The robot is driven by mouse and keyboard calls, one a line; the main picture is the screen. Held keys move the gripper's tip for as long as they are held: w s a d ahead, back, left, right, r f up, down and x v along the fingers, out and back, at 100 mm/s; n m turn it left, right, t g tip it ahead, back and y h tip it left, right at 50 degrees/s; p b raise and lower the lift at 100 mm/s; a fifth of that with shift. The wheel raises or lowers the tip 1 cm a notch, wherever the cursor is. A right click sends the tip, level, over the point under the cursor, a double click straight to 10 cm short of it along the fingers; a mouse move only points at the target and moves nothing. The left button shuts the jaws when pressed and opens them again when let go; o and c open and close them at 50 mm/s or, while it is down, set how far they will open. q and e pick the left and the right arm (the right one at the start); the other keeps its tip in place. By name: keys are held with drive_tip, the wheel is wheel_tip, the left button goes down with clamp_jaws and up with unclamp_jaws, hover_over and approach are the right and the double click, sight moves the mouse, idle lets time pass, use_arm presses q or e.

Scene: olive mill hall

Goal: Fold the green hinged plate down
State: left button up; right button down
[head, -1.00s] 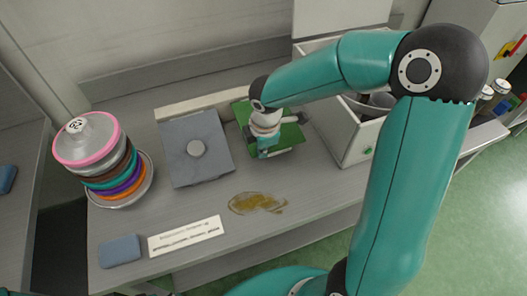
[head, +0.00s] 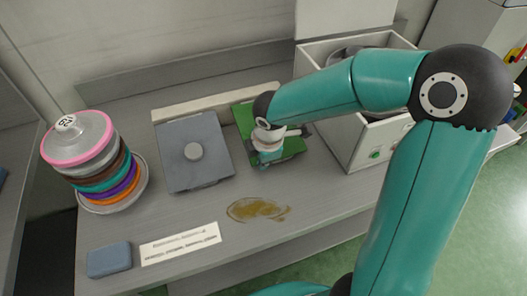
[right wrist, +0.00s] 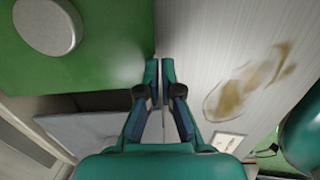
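The green plate (head: 243,115) is at the back of the grey bench, right of a grey plate with a round knob. My right arm partly covers it in the head view, and its tilt is hard to tell. In the right wrist view the green plate (right wrist: 105,40) fills the upper left, with a round grey knob (right wrist: 48,25) on it. My right gripper (head: 266,160) is over the plate's front part in the head view. In the right wrist view its fingertips (right wrist: 160,68) are close together, with nothing between them, beside the plate's edge. My left gripper is out of view.
The grey plate (head: 178,172) lies left of the green one. A stack of coloured discs (head: 82,145) stands at the left. A white box (head: 340,130) stands close on the right. A brown stain (head: 256,209), a label strip (head: 180,244) and a blue-grey block (head: 109,260) lie in front.

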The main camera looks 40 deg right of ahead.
drive_tip(key=p+v, duration=0.2)
drive_tip(key=v, duration=0.2)
drive_tip(key=shift+w, duration=0.2)
drive_tip(key=s+v, duration=0.1)
drive_tip(key=v, duration=0.8)
drive_tip(key=shift+r, duration=0.35)
drive_tip(key=shift+p, duration=0.3)
